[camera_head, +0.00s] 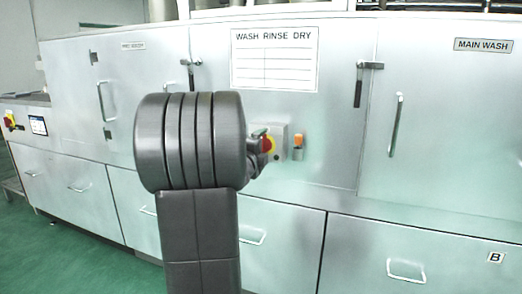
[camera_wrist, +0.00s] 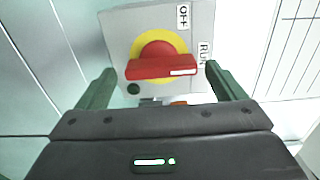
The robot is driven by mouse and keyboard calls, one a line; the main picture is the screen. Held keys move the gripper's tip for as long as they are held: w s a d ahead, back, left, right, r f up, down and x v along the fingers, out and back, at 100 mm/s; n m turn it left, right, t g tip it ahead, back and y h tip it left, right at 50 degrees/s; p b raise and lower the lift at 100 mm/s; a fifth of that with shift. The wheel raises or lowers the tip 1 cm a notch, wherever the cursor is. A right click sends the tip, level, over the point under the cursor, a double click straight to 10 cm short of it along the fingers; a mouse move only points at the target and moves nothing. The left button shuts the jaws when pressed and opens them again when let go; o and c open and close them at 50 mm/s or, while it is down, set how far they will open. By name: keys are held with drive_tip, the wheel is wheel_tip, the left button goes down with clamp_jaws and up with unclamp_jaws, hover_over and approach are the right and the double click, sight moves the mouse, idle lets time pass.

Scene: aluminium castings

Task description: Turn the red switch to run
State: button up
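In the wrist view the red switch (camera_wrist: 150,68) is a bar handle on a yellow disc (camera_wrist: 158,42), mounted on a grey box (camera_wrist: 122,22). The handle lies nearly crosswise, with its white mark at the right end, near and slightly below the RUN label (camera_wrist: 203,53). The OFF label (camera_wrist: 184,15) is above. My gripper (camera_wrist: 159,69) is open, with one dark green finger beyond each end of the handle; I see gaps on both sides. In the head view the switch (camera_head: 268,144) shows just right of my arm, which hides most of the gripper.
The box sits on a steel washing machine front (camera_head: 330,130). An orange lamp or button (camera_head: 298,140) is close to its right. A door latch (camera_head: 359,85) and door handle (camera_head: 397,124) are further right. A drawer handle (camera_head: 253,237) is below.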

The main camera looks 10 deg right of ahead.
drive_tip(key=p+v, duration=0.1)
drive_tip(key=v, duration=1.2)
drive_tip(key=shift+s+a, duration=0.25)
drive_tip(key=shift+s, duration=0.1)
drive_tip(key=shift+w, duration=0.1)
drive_tip(key=x, duration=1.3)
drive_tip(key=shift+w+d+b, duration=0.25)
drive_tip(key=shift+w+b, duration=0.05)
drive_tip(key=shift+b, duration=0.1)
